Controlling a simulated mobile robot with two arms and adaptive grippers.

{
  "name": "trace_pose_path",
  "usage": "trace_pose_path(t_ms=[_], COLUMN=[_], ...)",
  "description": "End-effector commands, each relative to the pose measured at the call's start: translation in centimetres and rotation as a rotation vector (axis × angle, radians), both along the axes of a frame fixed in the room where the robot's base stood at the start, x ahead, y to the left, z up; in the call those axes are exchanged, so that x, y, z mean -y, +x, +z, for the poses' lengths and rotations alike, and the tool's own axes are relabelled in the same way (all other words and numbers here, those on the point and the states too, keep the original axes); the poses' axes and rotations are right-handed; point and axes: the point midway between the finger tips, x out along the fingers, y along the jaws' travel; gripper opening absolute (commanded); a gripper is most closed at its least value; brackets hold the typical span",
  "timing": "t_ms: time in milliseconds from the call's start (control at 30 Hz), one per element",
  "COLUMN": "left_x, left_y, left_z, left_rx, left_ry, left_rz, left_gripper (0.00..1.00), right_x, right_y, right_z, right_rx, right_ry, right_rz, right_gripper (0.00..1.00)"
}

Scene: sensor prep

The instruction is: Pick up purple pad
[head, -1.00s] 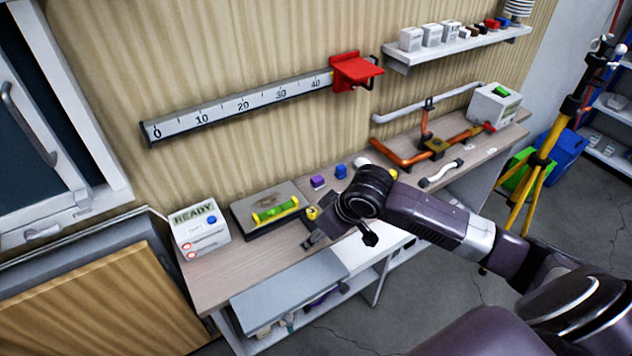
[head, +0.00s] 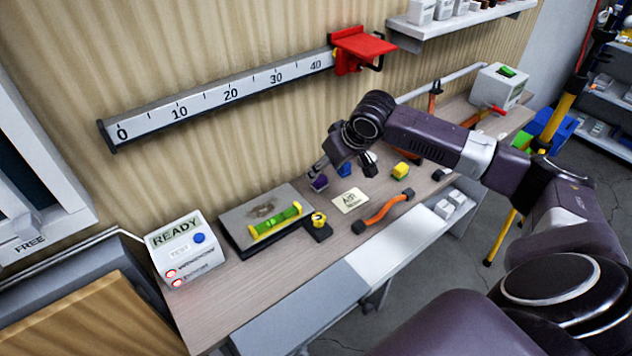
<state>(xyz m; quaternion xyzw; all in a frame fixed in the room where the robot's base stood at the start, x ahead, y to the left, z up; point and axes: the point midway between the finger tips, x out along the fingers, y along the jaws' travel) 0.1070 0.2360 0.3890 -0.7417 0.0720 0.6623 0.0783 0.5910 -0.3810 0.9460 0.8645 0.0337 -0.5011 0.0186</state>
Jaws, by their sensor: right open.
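The purple pad (head: 320,183) is a small dark purple block on the wooden bench, right of the grey plate with the level. My right gripper (head: 318,170) is open, with its fingers just above and beside the pad. The wrist partly hides this area, so I cannot tell whether the fingers touch the pad. My left gripper is not in view.
A blue block (head: 345,170) sits close right of the pad. A yellow block (head: 401,170), a white card (head: 350,200), an orange-handled part (head: 383,211) and a black-and-yellow item (head: 319,224) lie nearby. A READY box (head: 187,250) stands at the left.

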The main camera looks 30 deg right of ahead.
Motion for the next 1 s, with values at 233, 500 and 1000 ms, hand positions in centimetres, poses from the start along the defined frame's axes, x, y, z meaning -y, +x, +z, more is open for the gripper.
trace_pose_path(t_ms=[233, 500, 1000], left_x=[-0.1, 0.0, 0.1], left_y=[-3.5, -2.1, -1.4], left_z=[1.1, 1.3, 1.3], left_rx=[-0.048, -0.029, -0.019], left_ry=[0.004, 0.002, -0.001], left_rz=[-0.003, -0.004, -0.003], left_gripper=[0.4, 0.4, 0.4], right_x=[-0.4, -0.4, -0.4], right_y=[1.3, 2.4, 2.4], right_z=[-3.0, -5.2, -5.2], right_rx=[-0.004, -0.001, -0.001], right_ry=[0.001, -0.002, -0.002], right_rz=[0.001, 0.002, 0.002], right_gripper=[0.51, 0.51, 0.17])
